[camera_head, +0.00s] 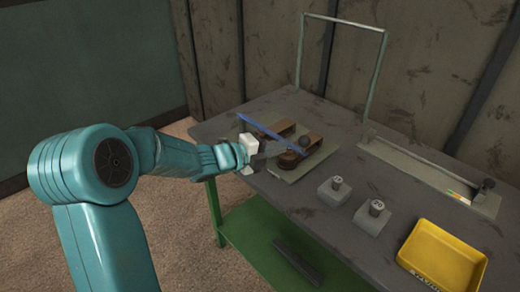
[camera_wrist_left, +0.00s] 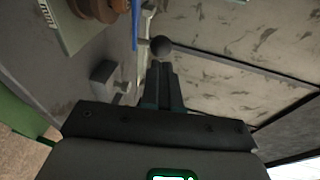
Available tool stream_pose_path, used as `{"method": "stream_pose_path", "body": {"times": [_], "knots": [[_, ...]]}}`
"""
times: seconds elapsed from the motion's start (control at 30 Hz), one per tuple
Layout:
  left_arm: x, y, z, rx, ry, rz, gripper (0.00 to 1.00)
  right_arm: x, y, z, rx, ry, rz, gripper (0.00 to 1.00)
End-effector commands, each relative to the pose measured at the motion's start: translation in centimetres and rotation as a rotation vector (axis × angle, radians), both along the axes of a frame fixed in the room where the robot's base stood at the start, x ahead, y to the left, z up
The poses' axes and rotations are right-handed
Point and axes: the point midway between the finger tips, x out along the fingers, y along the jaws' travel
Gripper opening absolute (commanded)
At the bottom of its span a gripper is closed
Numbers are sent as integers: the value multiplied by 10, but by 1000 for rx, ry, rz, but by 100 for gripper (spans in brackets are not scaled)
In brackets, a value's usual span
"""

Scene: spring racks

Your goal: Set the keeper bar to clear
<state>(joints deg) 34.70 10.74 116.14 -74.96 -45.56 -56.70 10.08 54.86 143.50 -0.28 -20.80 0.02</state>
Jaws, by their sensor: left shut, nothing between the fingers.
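The blue bar (camera_wrist_left: 135,24) is left of the ball. I cannot tell whether fingers and ball touch. My right gripper is out of view.
A green upright frame (camera_head: 382,60) stands at the table's back. A long grey fixture (camera_head: 430,172) lies to the right. Two grey blocks with round tops (camera_head: 334,190) (camera_head: 372,215) and a yellow tray (camera_head: 440,258) stand in front. A green shelf (camera_head: 255,240) is below.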

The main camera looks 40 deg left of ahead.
Motion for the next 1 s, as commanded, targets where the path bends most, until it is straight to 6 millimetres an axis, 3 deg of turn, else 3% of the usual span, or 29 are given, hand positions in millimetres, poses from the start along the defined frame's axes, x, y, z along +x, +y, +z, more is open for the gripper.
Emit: {"method": "stream_pose_path", "body": {"times": [0.1, 0.3, 0.77, 1.0], "knots": [[22, -7, -3, -1, 0, -2, 0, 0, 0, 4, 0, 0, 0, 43], [43, -12, -8, 0, 0, -1, 0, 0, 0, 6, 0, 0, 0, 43], [47, -13, -10, -1, 0, 2, 0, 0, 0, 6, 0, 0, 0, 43], [57, -14, -14, 6, -6, 35, 0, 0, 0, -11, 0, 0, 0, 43]]}}
